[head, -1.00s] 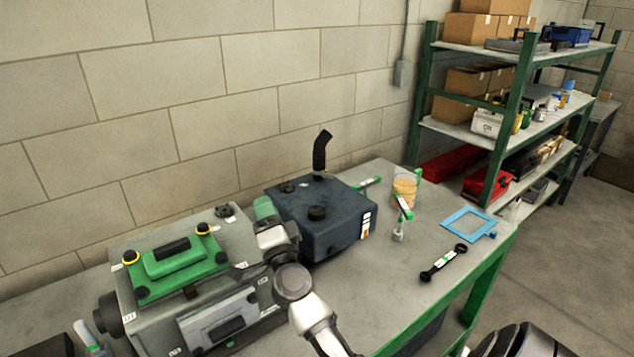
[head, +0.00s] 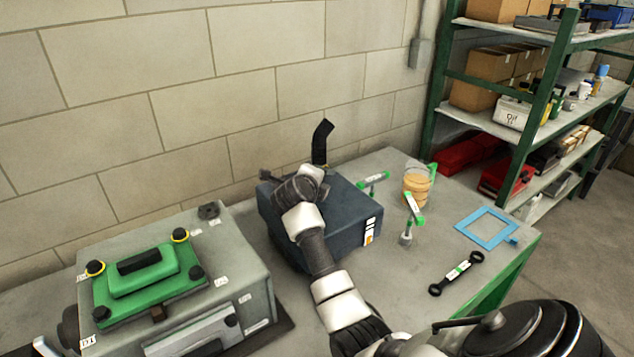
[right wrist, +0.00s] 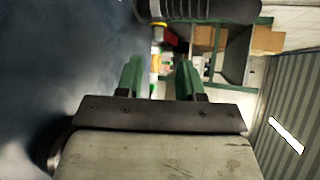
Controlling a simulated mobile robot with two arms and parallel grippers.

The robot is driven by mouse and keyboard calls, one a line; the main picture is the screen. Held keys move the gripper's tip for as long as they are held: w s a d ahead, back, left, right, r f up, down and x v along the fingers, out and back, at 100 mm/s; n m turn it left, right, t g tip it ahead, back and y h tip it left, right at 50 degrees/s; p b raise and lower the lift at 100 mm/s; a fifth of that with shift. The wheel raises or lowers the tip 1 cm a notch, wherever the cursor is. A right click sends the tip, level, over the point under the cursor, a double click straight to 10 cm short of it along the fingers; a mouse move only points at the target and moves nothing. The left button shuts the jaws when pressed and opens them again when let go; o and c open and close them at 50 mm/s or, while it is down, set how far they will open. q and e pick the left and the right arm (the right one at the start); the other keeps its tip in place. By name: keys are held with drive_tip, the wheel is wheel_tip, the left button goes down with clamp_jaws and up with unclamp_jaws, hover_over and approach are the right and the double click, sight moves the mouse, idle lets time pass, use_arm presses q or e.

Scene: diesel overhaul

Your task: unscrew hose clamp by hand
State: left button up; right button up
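The dark blue tank (head: 345,215) stands on the bench against the wall, with a bent black hose (head: 321,143) rising at its back. A black ribbed cylinder (right wrist: 205,10) is beyond the fingertips. My left gripper is not in view.
The grey block with a green cover (head: 150,280) stands left of the tank. Right of it are a cup of amber liquid (head: 416,188), a blue frame (head: 487,228) and a black double-ended tool (head: 456,273). A green-framed shelf (head: 545,90) stands beyond.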

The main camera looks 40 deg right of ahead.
drive_tip(key=b+x, duration=0.1)
drive_tip(key=x, duration=0.1)
drive_tip(key=shift+w+d+f+b, duration=0.15)
drive_tip(key=shift+w+f+b, duration=0.05)
drive_tip(key=shift+f+b, duration=0.15)
drive_tip(key=b+x, duration=0.1)
drive_tip(key=x, duration=0.2)
drive_tip(key=shift+f, duration=0.1)
drive_tip(key=shift+w+d, duration=0.25)
drive_tip(key=shift+d, duration=0.4)
drive_tip(key=shift+w+d+f, duration=0.15)
drive_tip(key=shift+w+d, duration=0.1)
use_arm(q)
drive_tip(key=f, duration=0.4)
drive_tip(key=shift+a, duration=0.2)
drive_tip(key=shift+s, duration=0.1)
use_arm(e)
clamp_jaws()
